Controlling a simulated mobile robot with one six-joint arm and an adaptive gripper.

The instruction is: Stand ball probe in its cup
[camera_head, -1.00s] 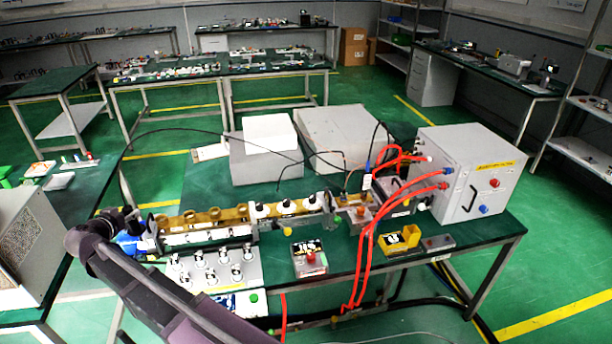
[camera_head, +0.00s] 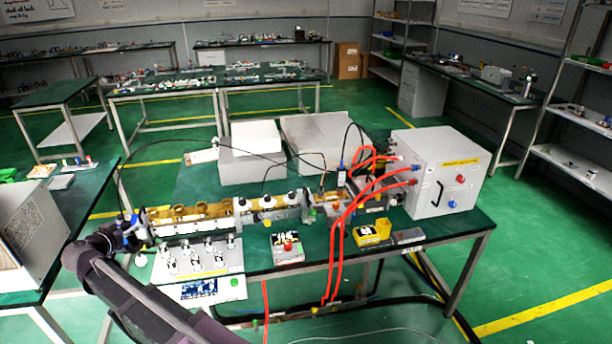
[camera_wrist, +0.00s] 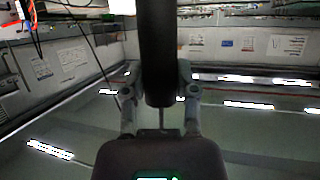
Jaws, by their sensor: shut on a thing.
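My gripper (camera_wrist: 158,88) is shut on a thick black rod, which looks like the handle of the ball probe (camera_wrist: 156,45). The rod runs up out of the wrist view, and its ball end cannot be made out. In the head view my gripper (camera_head: 128,226) is small, at the left end of the bench, beside the brass waveguide run. Something blue shows at it, but its grip is unclear there. I cannot tell which thing is the probe's cup.
The green bench carries the brass waveguide (camera_head: 190,212), a panel of several knobs (camera_head: 212,262), a red-button box (camera_head: 288,249), a yellow holder (camera_head: 372,235) and a grey generator box (camera_head: 433,173). Red cables (camera_head: 337,245) hang over the front edge. A speckled-front box (camera_head: 28,230) stands at left.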

